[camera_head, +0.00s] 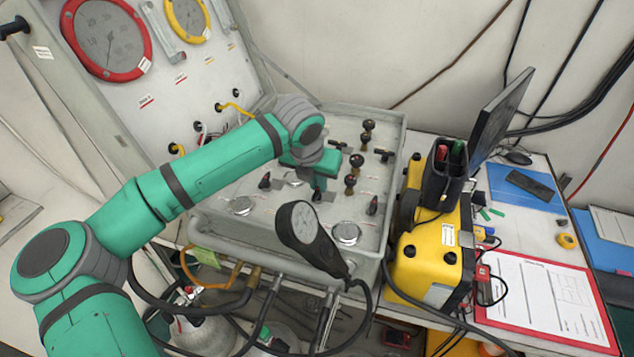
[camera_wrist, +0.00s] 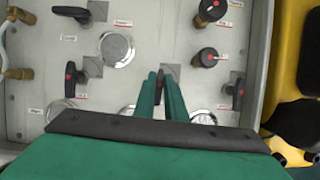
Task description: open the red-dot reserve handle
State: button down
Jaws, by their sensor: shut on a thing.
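My gripper (camera_head: 318,186) is low over the grey valve panel (camera_head: 213,208), in the middle of a row of black handles. In the wrist view its two green fingers (camera_wrist: 162,92) are shut on a dark handle (camera_wrist: 163,71), mostly hidden between them. I cannot tell whether a red dot is on its face. A black handle with a red dot (camera_wrist: 71,76) stands apart to the left of the fingers. Another black handle with a reddish mark (camera_wrist: 239,92) stands apart to the right.
Round black knobs (camera_wrist: 207,57) stand up at the upper right of the panel. A black handset (camera_head: 305,232) stands in front of the panel. A yellow case (camera_head: 432,258) borders it on the right. The gauge panel (camera_head: 168,72) rises behind on the left.

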jog(key=c, duration=1.8)
grip_release()
jog(key=shift+r, duration=0.1)
jog(key=v, duration=1)
jog(key=shift+s+r, duration=0.15)
jog(key=shift+r, duration=0.15)
